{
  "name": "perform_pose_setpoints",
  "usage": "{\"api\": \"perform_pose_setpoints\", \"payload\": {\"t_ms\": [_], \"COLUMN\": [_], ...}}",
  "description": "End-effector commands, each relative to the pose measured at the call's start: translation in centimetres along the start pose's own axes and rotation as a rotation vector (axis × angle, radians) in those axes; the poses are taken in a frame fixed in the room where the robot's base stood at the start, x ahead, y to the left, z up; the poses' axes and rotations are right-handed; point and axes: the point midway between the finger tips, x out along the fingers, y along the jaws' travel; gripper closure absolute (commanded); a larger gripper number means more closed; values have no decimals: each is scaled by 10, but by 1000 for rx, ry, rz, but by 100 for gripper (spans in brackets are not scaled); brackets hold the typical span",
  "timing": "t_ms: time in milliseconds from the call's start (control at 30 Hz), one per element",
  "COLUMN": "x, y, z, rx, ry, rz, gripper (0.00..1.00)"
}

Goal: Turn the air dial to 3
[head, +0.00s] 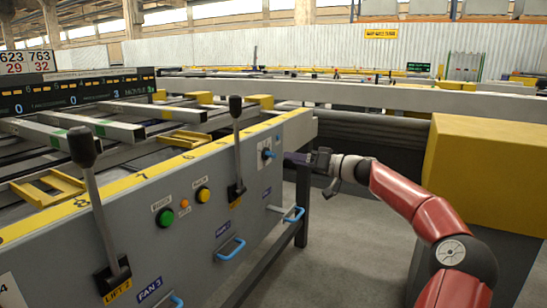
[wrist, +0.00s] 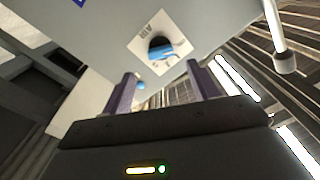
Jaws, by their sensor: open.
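The air dial (head: 267,154) is a blue knob on a white plate on the grey panel's right end. In the wrist view the dial (wrist: 160,48) lies straight ahead, beyond the fingertips, on a tilted plate lettered AIR. Its raised blue bar shows, but the scale numbers are too small to read. My gripper (head: 290,158) is just right of the dial in the head view, pointing at the panel. In the wrist view its two purple-grey fingers (wrist: 161,72) are apart with nothing between them. They appear clear of the knob.
A black-knobbed lever (head: 236,150) stands left of the dial; another lever (head: 92,200) is farther left. A green button (head: 165,216) and yellow button (head: 203,194) sit between them. Blue handles (head: 293,214) stick out below. A yellow block (head: 485,180) stands right, behind my arm.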

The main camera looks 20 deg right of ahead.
Motion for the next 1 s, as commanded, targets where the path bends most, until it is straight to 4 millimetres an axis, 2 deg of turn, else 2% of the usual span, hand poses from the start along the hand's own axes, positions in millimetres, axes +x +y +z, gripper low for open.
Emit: {"api": "perform_pose_setpoints", "payload": {"t_ms": [200,400,567,767,867,1000], "x": [38,63,71,71,71,71], "y": [-2,-1,-1,-1,-1,-1], "z": [1,1,1,2,2,1], "rx": [1,1,1,1,1,1], "ry": [-4,-4,-4,-4,-4,-4], "rz": [-3,-1,1,1,1,1], "gripper": [40,40,40,40,49,68]}}
